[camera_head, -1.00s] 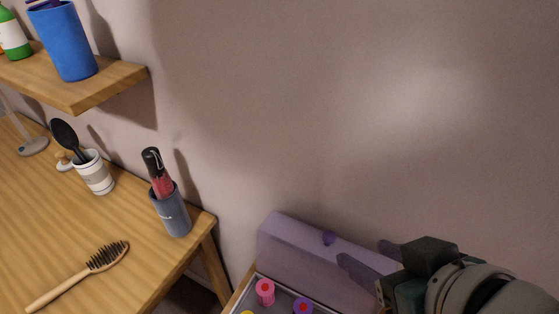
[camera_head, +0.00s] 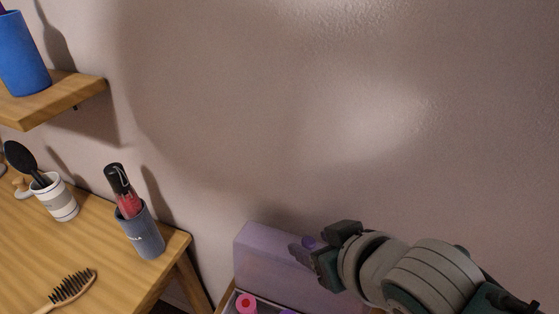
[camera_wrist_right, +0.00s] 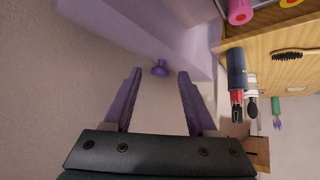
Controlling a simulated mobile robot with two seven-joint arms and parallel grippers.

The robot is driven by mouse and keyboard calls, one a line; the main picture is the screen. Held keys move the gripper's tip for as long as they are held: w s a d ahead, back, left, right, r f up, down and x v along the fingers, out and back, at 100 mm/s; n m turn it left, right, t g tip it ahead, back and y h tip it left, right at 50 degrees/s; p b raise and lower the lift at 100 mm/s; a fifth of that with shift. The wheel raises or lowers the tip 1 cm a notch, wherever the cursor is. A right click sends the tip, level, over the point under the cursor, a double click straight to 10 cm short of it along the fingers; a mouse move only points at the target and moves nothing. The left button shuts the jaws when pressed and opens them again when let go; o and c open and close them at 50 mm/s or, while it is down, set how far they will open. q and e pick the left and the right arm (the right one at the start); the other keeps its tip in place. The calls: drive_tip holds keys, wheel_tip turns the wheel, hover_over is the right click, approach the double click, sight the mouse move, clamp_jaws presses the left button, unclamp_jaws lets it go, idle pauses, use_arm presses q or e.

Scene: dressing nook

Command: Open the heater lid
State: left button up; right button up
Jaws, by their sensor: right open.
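The heater's purple lid (camera_head: 268,256) stands raised at the back of the heater, against the wall side, with the curlers in front of it uncovered. It also shows in the right wrist view (camera_wrist_right: 125,25). Its small purple knob (camera_wrist_right: 160,69) lies just ahead of my right fingertips, between their lines, and shows in the head view (camera_head: 308,242). My right gripper (camera_wrist_right: 157,80) is open and empty; in the head view (camera_head: 300,253) it is close beside the lid. Pink curlers (camera_head: 246,303) sit in the heater, cut off by the frame edge. My left gripper is not in view.
A wooden table (camera_head: 95,248) at left holds a hairbrush (camera_head: 70,288), a grey-blue holder (camera_head: 140,235) with a red-and-black tool, and a striped cup (camera_head: 55,198). A shelf (camera_head: 60,98) with a blue cup (camera_head: 22,58) is above. The wall is close behind the lid.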

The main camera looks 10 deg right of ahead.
drive_tip(key=shift+c, duration=0.4)
clamp_jaws()
idle(0.9)
